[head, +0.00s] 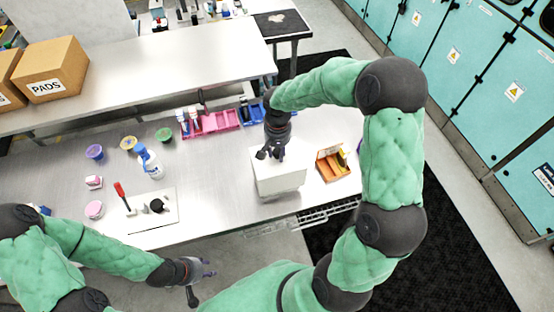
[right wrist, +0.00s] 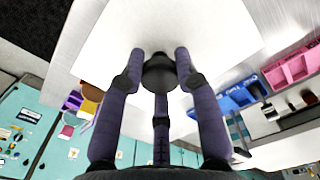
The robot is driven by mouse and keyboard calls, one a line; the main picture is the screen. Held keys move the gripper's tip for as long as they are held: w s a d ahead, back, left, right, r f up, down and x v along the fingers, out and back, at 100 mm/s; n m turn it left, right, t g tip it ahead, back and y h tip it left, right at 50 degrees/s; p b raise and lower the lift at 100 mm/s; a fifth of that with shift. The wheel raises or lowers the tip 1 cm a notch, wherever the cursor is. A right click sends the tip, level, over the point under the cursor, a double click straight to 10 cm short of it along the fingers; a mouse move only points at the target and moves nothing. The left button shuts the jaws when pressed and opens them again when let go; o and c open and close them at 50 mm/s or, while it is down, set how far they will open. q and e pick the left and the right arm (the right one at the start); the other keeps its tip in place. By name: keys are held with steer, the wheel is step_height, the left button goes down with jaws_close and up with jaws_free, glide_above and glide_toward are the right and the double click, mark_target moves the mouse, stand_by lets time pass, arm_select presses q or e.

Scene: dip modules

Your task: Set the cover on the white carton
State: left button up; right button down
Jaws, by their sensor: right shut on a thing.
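The white carton (head: 281,187) stands near the front edge of the steel bench in the head view. The white cover (head: 291,158) is over the top of the carton; I cannot tell whether it rests fully on it or sits slightly above. In the right wrist view the cover (right wrist: 215,35) fills the upper middle and hides the carton. My right gripper (head: 270,153) is above the cover, shut on its black knob (right wrist: 159,73), with fingers on both sides. My left gripper (head: 204,282) is open and empty, in front of the bench.
An orange tray (head: 333,171) lies right of the carton. Pink bins (head: 215,123) and blue bins stand behind. A white bottle (head: 151,164), small tubs and a white board (head: 147,222) are to the left. Bare bench lies between board and carton.

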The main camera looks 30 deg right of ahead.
steer(key=shift+w+f, duration=0.1)
steer(key=shift+f, duration=1.95)
steer(key=shift+f, duration=0.25)
steer(key=c, duration=0.9)
jaws_free()
steer(key=shift+r, duration=0.5)
step_height(320, 180, up, 12)
steer(key=shift+f, duration=0.2)
